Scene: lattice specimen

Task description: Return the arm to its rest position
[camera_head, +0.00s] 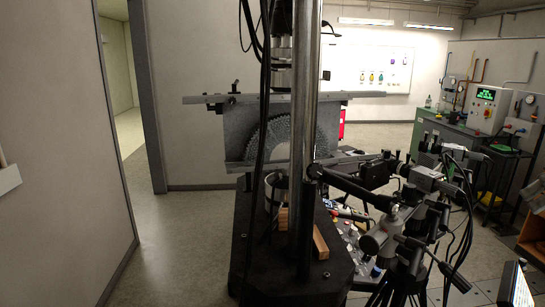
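Neither of my arms and neither of my grippers shows in the head view. A grey arched lattice specimen (250,143) sits upright in a wide metal fixture (236,118) on a testing machine. The machine's thick steel column (305,110) and dark cables cover part of the specimen. The machine's black base (262,272) stands on the floor below.
Wooden blocks (320,243) rest on the base. A tripod with camera gear (405,225) stands close on the right. A green bench with a control box (484,108) is behind it. Open floor (180,245) and a doorway lie left. A whiteboard (375,69) hangs at the back.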

